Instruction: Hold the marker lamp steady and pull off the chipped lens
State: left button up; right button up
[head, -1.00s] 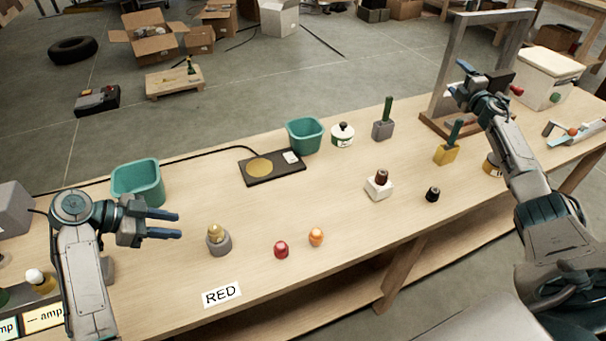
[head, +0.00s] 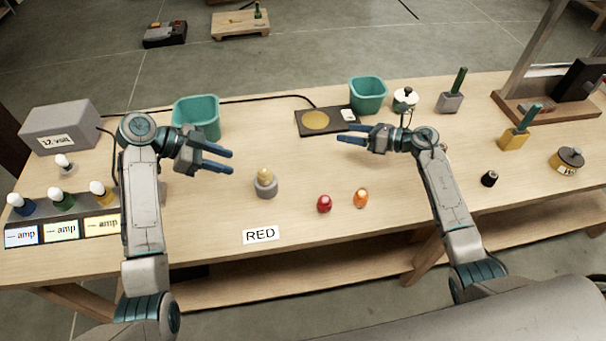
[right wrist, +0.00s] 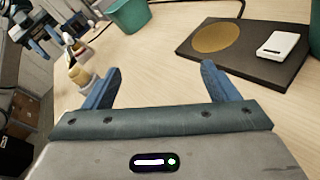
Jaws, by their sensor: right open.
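The marker lamp (head: 265,187) stands upright on the bench, a grey round base with a pale amber lens (head: 264,174) on top. It also shows at the left of the right wrist view (right wrist: 82,74); I cannot make out the chip clearly. A red lens (head: 324,204) and an orange lens (head: 361,198) sit to its right. My left gripper (head: 232,162) is open and empty, behind and left of the lamp. My right gripper (head: 341,135) is open and empty, behind and right of the lamp, its fingers pointing left. Neither touches the lamp.
A RED label (head: 261,234) lies in front of the lamp. Teal bins (head: 197,117) (head: 368,95) and a black pad with a gold disc (head: 316,121) stand behind. Several bulbs and amp labels (head: 61,229) are at left, near a grey 12-volt box (head: 60,125).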

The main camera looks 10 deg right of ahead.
aim_at(258, 181)
jog(key=s+a+n+g, duration=0.2)
jog(key=s+a+n, duration=0.1)
jog(key=a, duration=0.2)
jog(key=s+a+f+n+g, duration=0.1)
jog(key=s+a+n+g, duration=0.1)
jog(key=a, duration=0.3)
jog(key=s+a+f+n+g, duration=0.1)
jog(key=s+a+n+g, duration=0.1)
jog(key=s+a+n, duration=0.2)
jog(key=shift+s+a+f, duration=0.1)
jog(key=shift+s+a, duration=0.2)
jog(key=shift+a, duration=0.2)
jog(key=shift+s+a+f, duration=0.1)
jog(key=shift+s+a, duration=0.15)
jog(key=shift+a, duration=0.25)
jog(key=shift+a+f, duration=0.1)
jog(key=shift+a, duration=0.2)
jog(key=x, duration=1)
jog(key=shift+a, duration=0.15)
jog(key=c, duration=1.2)
pick_arm(q)
jog(key=o, duration=0.3)
jog(key=shift+o, duration=0.3)
jog(key=shift+d+f+y, duration=0.35)
jog(key=shift+d+y, duration=0.35)
jog(key=shift+d, duration=0.1)
jog(key=shift+x, duration=4.2)
